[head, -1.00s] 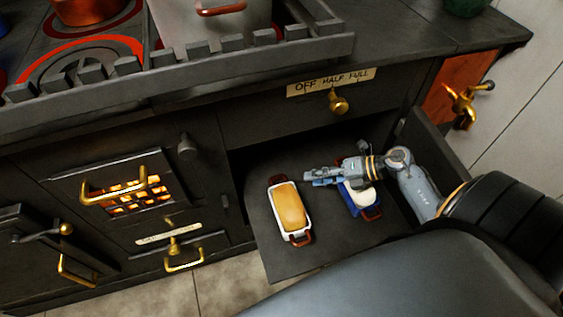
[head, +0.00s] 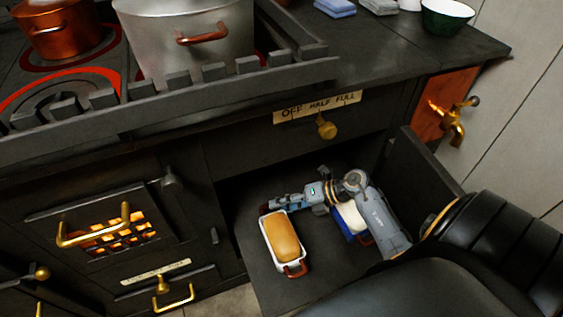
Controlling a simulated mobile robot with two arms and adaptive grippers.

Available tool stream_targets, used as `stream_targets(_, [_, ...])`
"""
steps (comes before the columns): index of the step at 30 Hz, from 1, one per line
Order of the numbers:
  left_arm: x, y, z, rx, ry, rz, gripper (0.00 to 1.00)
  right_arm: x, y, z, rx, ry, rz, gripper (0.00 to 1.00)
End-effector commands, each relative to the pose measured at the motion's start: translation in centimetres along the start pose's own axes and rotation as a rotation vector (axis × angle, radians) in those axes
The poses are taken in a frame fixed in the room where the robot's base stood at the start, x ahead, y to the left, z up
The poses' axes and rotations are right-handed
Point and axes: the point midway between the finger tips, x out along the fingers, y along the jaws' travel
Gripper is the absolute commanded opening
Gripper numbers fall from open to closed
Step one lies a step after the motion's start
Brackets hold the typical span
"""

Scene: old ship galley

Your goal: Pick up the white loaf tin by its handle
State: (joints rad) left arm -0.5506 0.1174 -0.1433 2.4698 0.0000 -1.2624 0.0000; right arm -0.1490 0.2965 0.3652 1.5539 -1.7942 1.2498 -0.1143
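The far-end handle is largely covered by my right gripper (head: 267,207), whose fingertips are at that end of the tin. The fingers are small and overlap the handle, so I cannot tell whether they are closed on it. My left gripper is not in view.
A blue tin (head: 344,231) with a pale loaf stands to the right, partly under my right arm. The drawer floor nearer me is bare.

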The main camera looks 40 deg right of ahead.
Motion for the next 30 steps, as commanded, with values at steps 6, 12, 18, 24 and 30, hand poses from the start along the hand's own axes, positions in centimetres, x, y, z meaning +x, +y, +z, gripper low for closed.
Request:
stream_targets(6, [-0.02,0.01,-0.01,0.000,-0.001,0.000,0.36,-0.03,0.01,0.00,0.000,0.000,0.000,0.29])
stream_targets(12, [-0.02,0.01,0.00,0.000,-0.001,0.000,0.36,-0.05,0.00,-0.01,0.000,0.000,0.000,0.00])
stream_targets(18, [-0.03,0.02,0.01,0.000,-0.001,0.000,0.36,-0.05,-0.04,-0.03,0.001,0.001,-0.001,0.00])
stream_targets(24, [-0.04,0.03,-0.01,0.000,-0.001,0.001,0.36,-0.07,0.06,0.02,0.001,0.000,0.001,0.00])
stream_targets(30, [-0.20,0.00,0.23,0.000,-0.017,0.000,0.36,-0.21,0.18,0.13,0.000,0.000,0.000,0.00])
